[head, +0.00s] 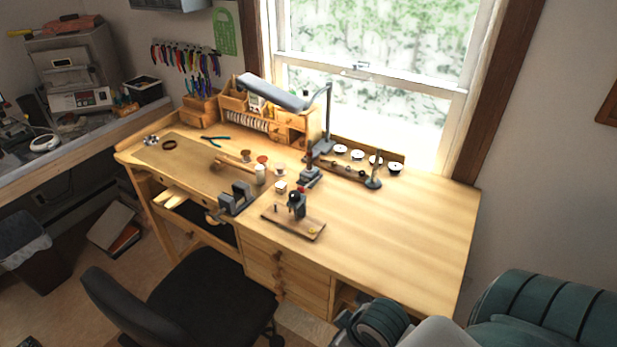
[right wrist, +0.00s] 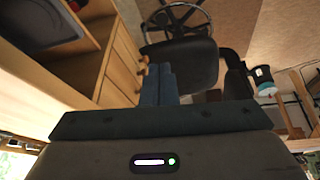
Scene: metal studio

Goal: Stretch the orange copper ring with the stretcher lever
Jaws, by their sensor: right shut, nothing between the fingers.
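A small dark tool with an upright post (head: 297,203) stands on a wooden board (head: 283,222) at the front middle of the workbench. It may be the ring stretcher; its lever is too small to make out. A small yellow-orange spot (head: 313,231) lies at the board's right end; I cannot tell if it is the copper ring. My right gripper (right wrist: 160,70) shows in the right wrist view, its two fingers together and empty, in front of the bench, over the floor and chair. My left gripper is in neither view.
The wooden workbench (head: 410,220) has a wide clear top on the right. A dark vise (head: 237,198) is left of the board. A lamp (head: 272,92) and small drawers stand behind. A black chair (head: 212,285) is in front, and also in the right wrist view (right wrist: 180,65).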

